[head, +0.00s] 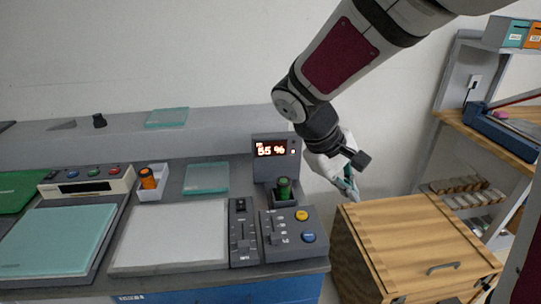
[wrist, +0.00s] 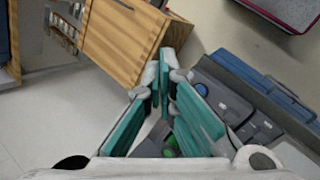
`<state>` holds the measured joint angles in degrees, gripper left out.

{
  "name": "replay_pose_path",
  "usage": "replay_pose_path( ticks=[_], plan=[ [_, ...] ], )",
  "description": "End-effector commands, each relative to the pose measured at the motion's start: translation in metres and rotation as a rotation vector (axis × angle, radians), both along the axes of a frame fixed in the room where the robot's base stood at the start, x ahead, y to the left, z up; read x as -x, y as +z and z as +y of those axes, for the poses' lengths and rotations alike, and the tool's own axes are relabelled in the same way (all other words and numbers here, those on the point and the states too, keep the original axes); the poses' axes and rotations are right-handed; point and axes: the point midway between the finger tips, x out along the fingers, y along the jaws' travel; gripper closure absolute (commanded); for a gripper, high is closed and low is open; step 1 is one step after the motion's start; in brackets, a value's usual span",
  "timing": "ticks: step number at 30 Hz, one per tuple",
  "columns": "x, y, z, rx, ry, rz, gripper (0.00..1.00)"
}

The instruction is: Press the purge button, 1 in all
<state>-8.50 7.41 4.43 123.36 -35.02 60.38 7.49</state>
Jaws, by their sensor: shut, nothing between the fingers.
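A grey control box (head: 291,242) stands at the right end of the counter with a yellow button (head: 302,215) and a blue button (head: 308,237). I cannot read which is the purge button. In the wrist view the blue button (wrist: 202,88) shows just right of the fingers; the yellow one is not visible there. My gripper (head: 350,186) is shut and empty, in the air right of the box and above the gap toward the wooden cart. Its teal fingers (wrist: 161,72) meet at the middle of the wrist view and touch nothing that I can see.
A display (head: 276,149) reading about 55 % stands behind a green bottle (head: 284,188). A slider panel (head: 243,234) is left of the box. A wooden cart (head: 415,236) is at the right. Another panel with coloured buttons (head: 88,182) sits far left.

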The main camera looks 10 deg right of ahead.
Motion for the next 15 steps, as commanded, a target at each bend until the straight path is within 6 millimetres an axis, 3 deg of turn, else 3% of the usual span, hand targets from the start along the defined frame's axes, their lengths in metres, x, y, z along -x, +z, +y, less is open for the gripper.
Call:
replay_pose_path(
  ticks=[6, 15],
  plan=[
    [-0.047, -0.05, 0.014, 0.149, 0.159, 0.116, 1.0],
    [-0.083, -0.113, 0.033, 0.27, 0.321, 0.198, 1.0]
  ],
)
